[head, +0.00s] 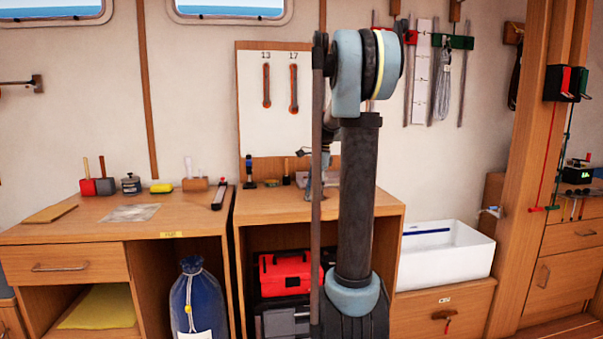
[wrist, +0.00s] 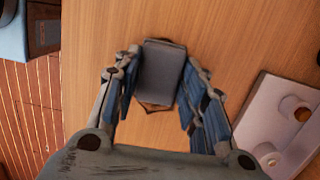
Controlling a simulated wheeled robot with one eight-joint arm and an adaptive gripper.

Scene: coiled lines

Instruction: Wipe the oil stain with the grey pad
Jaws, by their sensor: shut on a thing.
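In the wrist view the grey pad (wrist: 163,72) is a dark grey block between the two fingers of my gripper (wrist: 163,88). My gripper is shut on it, over a wooden bench top. A brown, dark-edged shape (wrist: 152,107) shows under the pad's near end; I cannot tell if it is the oil stain. In the head view my gripper is mostly hidden behind my arm, over the middle bench, and the pad cannot be made out. A pale, glossy patch (head: 130,213) lies on the left bench top; I cannot tell what it is.
In the wrist view a pale tray (wrist: 285,125) with round holes lies to the right of the pad. A white basin (head: 450,250) stands right of the middle bench.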

